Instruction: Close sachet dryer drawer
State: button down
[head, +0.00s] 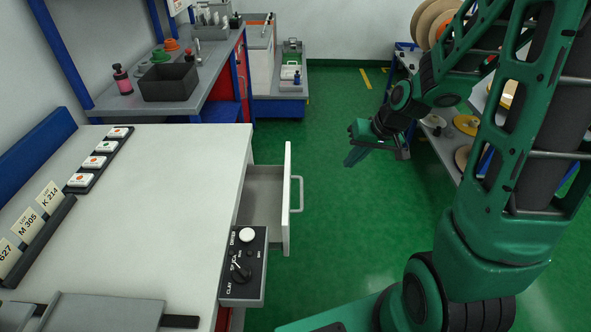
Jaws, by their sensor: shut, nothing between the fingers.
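The sachet dryer drawer (287,199) stands pulled out from the right side of the white-topped cabinet (170,200). Its white front panel carries a grey bar handle (299,194), and its open inside looks empty where I can see it. The control box (244,264) with a white button and a dark knob sits on the cabinet's edge, just in front of the drawer. My gripper (352,158) is shut and empty. It hangs in the air to the right of the drawer and farther back, apart from the handle.
Green floor (335,220) lies clear between the drawer and the shelf rack (440,135) on the right. A bench with a black bin (169,82) and a pink bottle (122,80) stands behind the cabinet. A row of white sachet-like blocks (94,161) lies on the cabinet top.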

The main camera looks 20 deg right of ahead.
jog(key=w+a+f+t+y, duration=0.1)
jog(key=w+a+f, duration=1)
jog(key=w, duration=0.1)
jog(key=shift+w+a+f+t+y, duration=0.2)
jog(key=shift+w+t+y, duration=0.1)
jog(key=shift+w+t, duration=0.1)
dwell(0.4)
